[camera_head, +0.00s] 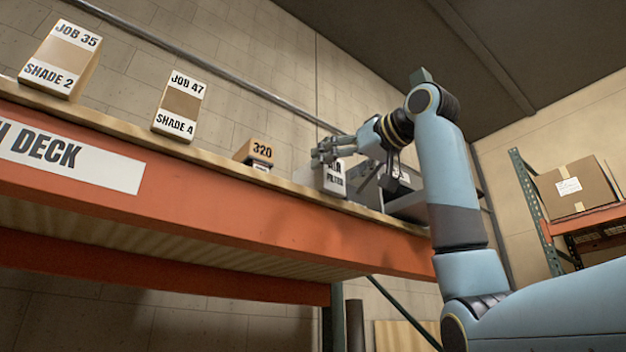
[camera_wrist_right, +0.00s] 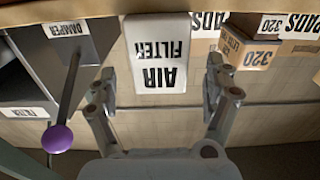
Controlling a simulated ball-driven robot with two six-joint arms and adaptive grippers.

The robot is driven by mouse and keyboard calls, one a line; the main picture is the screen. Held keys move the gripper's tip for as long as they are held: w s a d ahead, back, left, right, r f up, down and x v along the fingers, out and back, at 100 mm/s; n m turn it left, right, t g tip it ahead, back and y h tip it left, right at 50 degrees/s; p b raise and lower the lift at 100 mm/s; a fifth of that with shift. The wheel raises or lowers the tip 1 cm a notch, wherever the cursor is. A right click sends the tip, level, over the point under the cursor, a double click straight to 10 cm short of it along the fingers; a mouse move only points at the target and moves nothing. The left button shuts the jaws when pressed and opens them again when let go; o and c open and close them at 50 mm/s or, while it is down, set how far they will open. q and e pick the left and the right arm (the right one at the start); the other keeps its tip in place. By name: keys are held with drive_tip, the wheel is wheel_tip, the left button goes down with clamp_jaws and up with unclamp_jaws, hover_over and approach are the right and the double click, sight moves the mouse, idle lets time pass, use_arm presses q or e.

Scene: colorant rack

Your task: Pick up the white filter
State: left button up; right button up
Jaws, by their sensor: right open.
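The white filter (camera_head: 334,184) is a white box lettered "AIR FILTER", standing on the deck toward its right end. It also shows in the right wrist view (camera_wrist_right: 160,45), upside down at the top centre. My right gripper (camera_head: 325,152) is at the top of the filter in the head view, partly covering it. In the right wrist view the gripper (camera_wrist_right: 160,82) is open, one finger toward each side of the filter, with visible gaps between the fingers and the box. My left gripper is in neither view.
A grey damper unit (camera_wrist_right: 25,70) with a purple-knobbed lever (camera_wrist_right: 58,138) stands close beside the filter. A brown "320" box (camera_head: 254,152) is on its other side. "JOB 47" (camera_head: 178,107) and "JOB 35" (camera_head: 60,60) boxes stand farther left. The orange beam (camera_head: 220,213) edges the deck.

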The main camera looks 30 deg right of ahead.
sight(317, 181)
drive_tip(key=shift+w+a, duration=0.15)
drive_tip(key=shift+w, duration=0.85)
drive_tip(key=w+p, duration=0.3)
drive_tip(key=w, duration=0.1)
drive_tip(key=shift+w+a+f+p, duration=0.1)
drive_tip(key=shift+w+p, duration=0.2)
drive_tip(key=shift+w+f, duration=0.15)
drive_tip(key=shift+w, duration=0.15)
drive_tip(key=shift+s, duration=0.1)
drive_tip(key=c, duration=0.3)
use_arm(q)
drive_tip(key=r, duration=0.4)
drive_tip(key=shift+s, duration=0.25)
use_arm(e)
drive_tip(key=c, duration=0.9)
